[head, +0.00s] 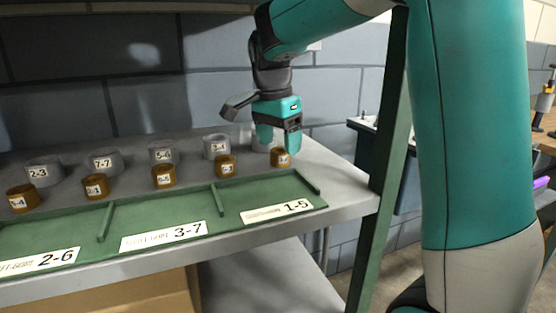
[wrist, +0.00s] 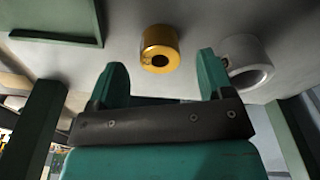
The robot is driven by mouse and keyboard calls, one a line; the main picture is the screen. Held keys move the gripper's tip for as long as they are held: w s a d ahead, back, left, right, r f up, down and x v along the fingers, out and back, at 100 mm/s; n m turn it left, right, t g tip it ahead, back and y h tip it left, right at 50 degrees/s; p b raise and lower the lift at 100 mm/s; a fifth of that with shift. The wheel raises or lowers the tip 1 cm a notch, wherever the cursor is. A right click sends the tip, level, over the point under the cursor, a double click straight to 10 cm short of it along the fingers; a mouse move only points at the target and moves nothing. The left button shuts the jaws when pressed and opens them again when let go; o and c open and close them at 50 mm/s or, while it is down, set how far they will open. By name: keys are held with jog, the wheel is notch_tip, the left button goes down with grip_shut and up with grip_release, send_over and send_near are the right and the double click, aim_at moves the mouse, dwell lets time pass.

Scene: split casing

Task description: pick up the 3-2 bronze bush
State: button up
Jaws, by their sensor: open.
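My gripper (head: 279,147) is open and points down at the right end of the shelf. A small bronze bush (head: 283,158) stands just by its fingertips; its label is too small to read, so I cannot tell whether it is 3-2. In the wrist view one bronze bush (wrist: 160,50) lies ahead of the gap between the open fingers (wrist: 163,65), apart from both. More bronze bushes stand in a row to the left, among them one (head: 225,166) with an unclear label. No label reads clearly as 3-2.
Larger grey bushes (head: 217,146) stand in a row behind the bronze ones; one (wrist: 247,62) is close beside the right finger in the wrist view. A green divided tray (head: 155,217) marked 2-6, 3-7 and 1-5 runs along the shelf front. A green post (head: 380,165) stands at right.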

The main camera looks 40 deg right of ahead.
aim_at(280, 151)
jog(key=shift+d+f, duration=0.2)
jog(key=shift+f, duration=1.35)
jog(key=c, duration=1.2)
jog(key=shift+r, duration=0.1)
